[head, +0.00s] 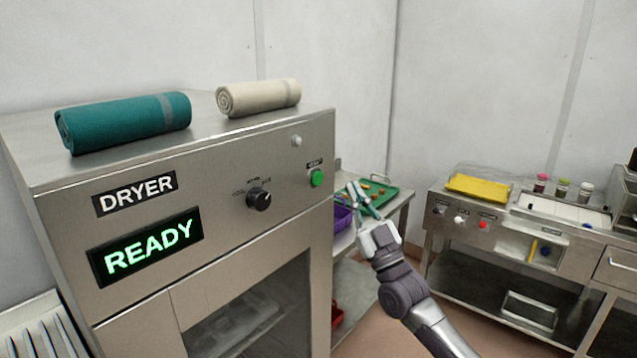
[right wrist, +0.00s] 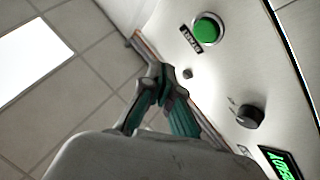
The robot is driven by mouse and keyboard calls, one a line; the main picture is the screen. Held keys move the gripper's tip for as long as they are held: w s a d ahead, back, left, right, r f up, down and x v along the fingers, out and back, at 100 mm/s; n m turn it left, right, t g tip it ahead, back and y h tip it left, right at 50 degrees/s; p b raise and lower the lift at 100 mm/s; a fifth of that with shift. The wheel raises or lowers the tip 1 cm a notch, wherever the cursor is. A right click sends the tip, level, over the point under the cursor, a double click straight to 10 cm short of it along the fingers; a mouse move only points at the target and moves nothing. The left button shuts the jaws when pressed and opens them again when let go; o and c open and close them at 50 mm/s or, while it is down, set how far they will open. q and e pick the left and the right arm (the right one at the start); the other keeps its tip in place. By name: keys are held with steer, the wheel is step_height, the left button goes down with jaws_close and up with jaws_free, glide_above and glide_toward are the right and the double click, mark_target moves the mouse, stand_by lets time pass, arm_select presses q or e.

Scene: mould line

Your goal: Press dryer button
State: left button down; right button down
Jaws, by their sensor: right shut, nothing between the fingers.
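The dryer (head: 230,235) is a steel cabinet at the left of the head view, with a lit READY display (head: 146,246). Its round green button (head: 317,178) is at the upper right of the front panel, under a small black label. The button also shows at the top of the right wrist view (right wrist: 208,29). My right gripper (head: 358,196) is shut and empty, to the right of the button in the head view and apart from it. In the right wrist view its fingertips (right wrist: 160,75) are below and left of the button. My left gripper is not in view.
A black knob (head: 259,199) sits left of the button. Rolled teal (head: 124,121) and cream (head: 258,97) towels lie on the dryer. A side table with a green tray (head: 378,191) and purple bin (head: 341,219) stands behind my gripper. A steel bench (head: 462,212) is at the right.

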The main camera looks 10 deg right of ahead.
mark_target(317, 179)
steer(key=shift+w+a+b, duration=0.6)
steer(key=shift+w+a, duration=0.3)
steer(key=shift+w, duration=0.25)
steer(key=shift+w+a+b, duration=0.55)
steer(key=shift+w+a, duration=0.3)
steer(key=shift+w, duration=0.3)
steer(key=shift+w+a, duration=0.1)
steer(key=shift+w+a, duration=0.2)
steer(key=shift+w, duration=0.05)
steer(key=shift+w+a+b, duration=0.2)
steer(key=shift+w+b, duration=0.1)
steer(key=shift+b, duration=0.25)
steer(key=shift+s, duration=0.1)
stand_by(0.4)
steer(key=shift+s+d+p, duration=0.35)
steer(key=shift+s+d, duration=0.15)
steer(key=shift+s, duration=0.1)
